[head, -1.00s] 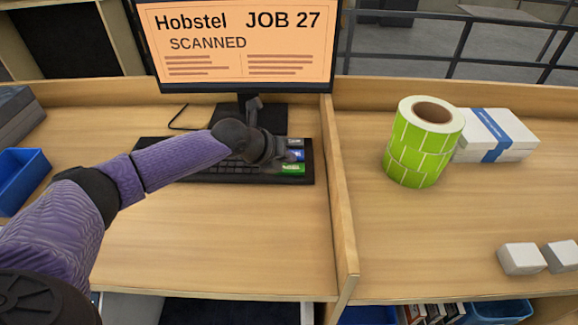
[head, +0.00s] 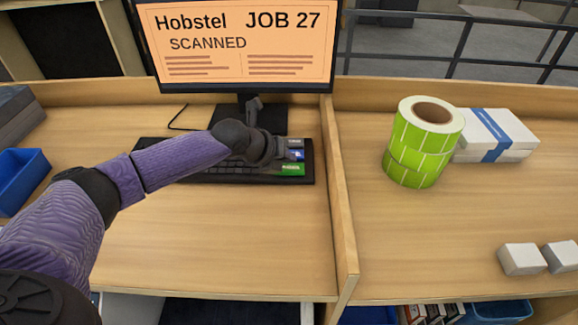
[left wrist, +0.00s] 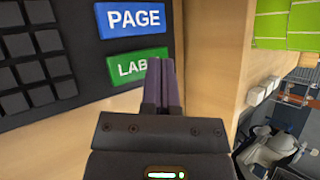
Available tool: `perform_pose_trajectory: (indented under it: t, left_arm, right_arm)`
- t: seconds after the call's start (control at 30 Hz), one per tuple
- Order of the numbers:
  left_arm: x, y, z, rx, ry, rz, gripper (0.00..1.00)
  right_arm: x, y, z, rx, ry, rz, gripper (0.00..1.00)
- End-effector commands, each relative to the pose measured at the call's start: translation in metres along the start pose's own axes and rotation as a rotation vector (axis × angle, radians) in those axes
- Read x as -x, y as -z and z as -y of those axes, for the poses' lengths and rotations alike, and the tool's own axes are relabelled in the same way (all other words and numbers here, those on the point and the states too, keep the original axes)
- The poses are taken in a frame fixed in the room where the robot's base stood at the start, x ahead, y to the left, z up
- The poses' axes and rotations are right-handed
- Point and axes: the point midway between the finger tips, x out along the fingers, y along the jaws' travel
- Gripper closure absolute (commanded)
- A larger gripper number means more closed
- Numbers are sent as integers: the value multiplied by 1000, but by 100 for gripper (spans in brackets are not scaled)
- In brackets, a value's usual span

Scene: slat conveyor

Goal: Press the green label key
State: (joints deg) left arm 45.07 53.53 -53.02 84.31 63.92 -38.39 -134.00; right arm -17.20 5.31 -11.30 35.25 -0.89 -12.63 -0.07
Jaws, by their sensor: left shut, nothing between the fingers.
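The green label key (head: 291,169) is at the right end of the black keyboard (head: 215,176), below the blue page key (head: 296,155). In the left wrist view the green key (left wrist: 126,69) reads "LAB", its right end hidden behind my fingers. My left gripper (head: 275,161) is shut and empty, over the right part of the keyboard. In the left wrist view its fingertips (left wrist: 161,63) overlap the green key's right end; I cannot tell whether they touch it. The monitor (head: 240,45) reads "Hobstel JOB 27 SCANNED". My right gripper is not in view.
A wooden divider (head: 341,215) stands right of the keyboard. Beyond it are a green label roll (head: 417,160), a white stack with a blue band (head: 512,135) and two small white boxes. A blue bin (head: 20,180) is at left. The desk before the keyboard is clear.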

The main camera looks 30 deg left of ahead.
Motion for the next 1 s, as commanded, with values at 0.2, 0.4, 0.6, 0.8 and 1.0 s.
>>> perform_pose_trajectory:
  t: [0.2,0.4,0.6,0.8,1.0]
  left_arm:
    - [0,0,0,0,0,0,100]
    - [-2,2,-2,0,0,0,100]
    - [-6,5,-5,0,0,0,100]
    - [-6,4,-4,0,0,0,100]
    - [-7,5,-5,0,0,0,100]
  right_arm:
    - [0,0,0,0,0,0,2]
    - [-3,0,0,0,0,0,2]
    - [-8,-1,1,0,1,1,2]
    - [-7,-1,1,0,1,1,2]
    - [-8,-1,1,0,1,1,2]
